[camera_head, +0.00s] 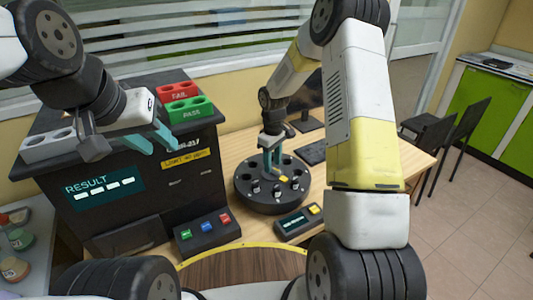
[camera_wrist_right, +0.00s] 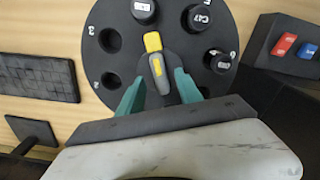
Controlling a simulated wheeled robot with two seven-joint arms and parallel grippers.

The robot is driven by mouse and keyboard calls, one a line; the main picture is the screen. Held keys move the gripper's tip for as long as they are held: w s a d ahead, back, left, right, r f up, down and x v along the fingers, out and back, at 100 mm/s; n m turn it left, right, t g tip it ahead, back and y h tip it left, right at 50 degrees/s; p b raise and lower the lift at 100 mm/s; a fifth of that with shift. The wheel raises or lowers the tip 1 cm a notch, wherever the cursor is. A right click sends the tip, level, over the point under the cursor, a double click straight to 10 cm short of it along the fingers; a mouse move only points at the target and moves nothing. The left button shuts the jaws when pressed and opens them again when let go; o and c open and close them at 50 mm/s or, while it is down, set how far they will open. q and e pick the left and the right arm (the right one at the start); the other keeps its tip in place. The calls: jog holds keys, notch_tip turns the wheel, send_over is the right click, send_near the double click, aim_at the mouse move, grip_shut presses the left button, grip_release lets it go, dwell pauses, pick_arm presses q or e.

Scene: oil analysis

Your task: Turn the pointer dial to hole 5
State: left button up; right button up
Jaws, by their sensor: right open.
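The dark round dial (camera_head: 243,196) stands on the wooden table; its disc (camera_wrist_right: 120,70) fills the upper middle of the right wrist view. The grey pointer with a yellow tip (camera_wrist_right: 153,43) lies at its centre, pointing up and slightly left there. The yellow tip also shows in the head view (camera_head: 284,178). My right gripper (camera_wrist_right: 159,80) is open over the dial, teal fingers apart on either side of the pointer's grey body. It also shows in the head view (camera_head: 273,152). My left gripper (camera_head: 158,143) is open and empty before the black machine.
Several capped vials (camera_wrist_right: 200,18) sit in the dial's holes; others are empty. A small display box (camera_head: 297,222) and a three-button box (camera_head: 207,231) stand near the dial. Red FAIL (camera_head: 178,90) and green PASS (camera_head: 190,106) racks top the black machine (camera_head: 70,225).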

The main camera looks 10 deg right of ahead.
jog(key=shift+f, duration=0.9)
grip_shut()
jog(key=shift+m, duration=0.3)
jog(key=m, duration=0.4)
jog(key=shift+m, duration=2)
jog(key=shift+r, duration=0.1)
